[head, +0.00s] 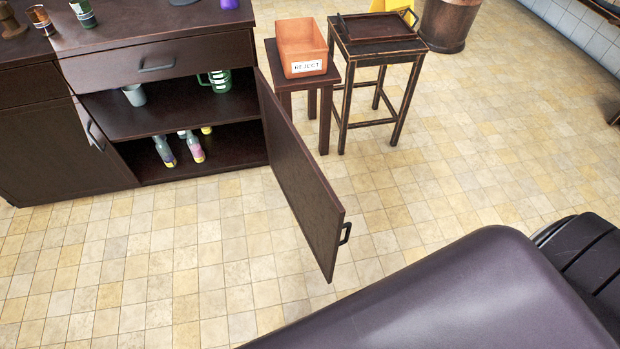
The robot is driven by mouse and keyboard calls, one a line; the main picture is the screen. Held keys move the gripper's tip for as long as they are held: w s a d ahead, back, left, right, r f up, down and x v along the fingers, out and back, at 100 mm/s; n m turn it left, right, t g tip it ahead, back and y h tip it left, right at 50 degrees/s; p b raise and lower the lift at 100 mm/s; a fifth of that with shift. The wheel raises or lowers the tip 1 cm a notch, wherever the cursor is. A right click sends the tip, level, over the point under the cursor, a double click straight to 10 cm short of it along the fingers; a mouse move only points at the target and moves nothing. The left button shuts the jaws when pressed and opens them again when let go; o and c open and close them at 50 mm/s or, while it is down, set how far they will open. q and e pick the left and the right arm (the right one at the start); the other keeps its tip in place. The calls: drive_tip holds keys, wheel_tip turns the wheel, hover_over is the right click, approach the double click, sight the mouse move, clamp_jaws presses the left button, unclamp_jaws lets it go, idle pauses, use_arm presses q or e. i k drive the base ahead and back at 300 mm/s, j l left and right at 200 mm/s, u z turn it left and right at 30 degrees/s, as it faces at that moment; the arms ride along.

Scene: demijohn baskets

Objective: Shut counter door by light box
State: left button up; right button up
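A dark brown counter door (300,178) stands wide open in the head view, hinged at the right side of the counter (150,100) and swung out over the floor. Its black handle (345,233) is at the door's free edge. The open cabinet shows two shelf levels, with a green mug (217,80) and a grey cup (134,95) above and several bottles (194,147) below. I cannot make out a light box in this view. Part of my own arm fills the lower right. Neither of my grippers' fingers can be seen.
A small table (326,122) with an orange bin (302,48) stands just behind the open door. A taller stool (376,47) bearing a dark tray is beside it. A wooden barrel-like container (447,24) stands farther back. The tiled floor left of the door is clear.

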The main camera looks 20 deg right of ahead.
sight(316, 208)
drive_tip(key=l+u, duration=0.25)
drive_tip(key=l, duration=0.65)
drive_tip(key=l+u, duration=0.25)
drive_tip(key=l, duration=0.7)
